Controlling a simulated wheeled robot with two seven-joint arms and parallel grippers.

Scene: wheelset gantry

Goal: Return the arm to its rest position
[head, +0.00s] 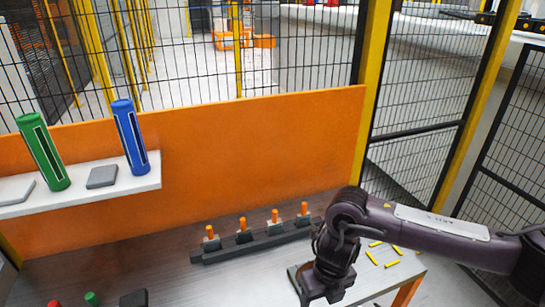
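My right arm comes in from the right edge and bends down over the work table. My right gripper (318,292) is at the arm's lower end, near the bottom of the view, to the right of and nearer than a dark rail. Its fingers are dark and partly hidden by the wrist, so I cannot tell whether it is open or shut, and no held object can be made out. My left gripper is not in view.
The dark rail (228,253) on the table carries several orange-topped pieces. Yellow sticks (380,254) lie right of my arm. A white shelf (125,185) holds green (43,152) and blue (129,138) cylinders. An orange panel (240,150) and mesh fence stand behind.

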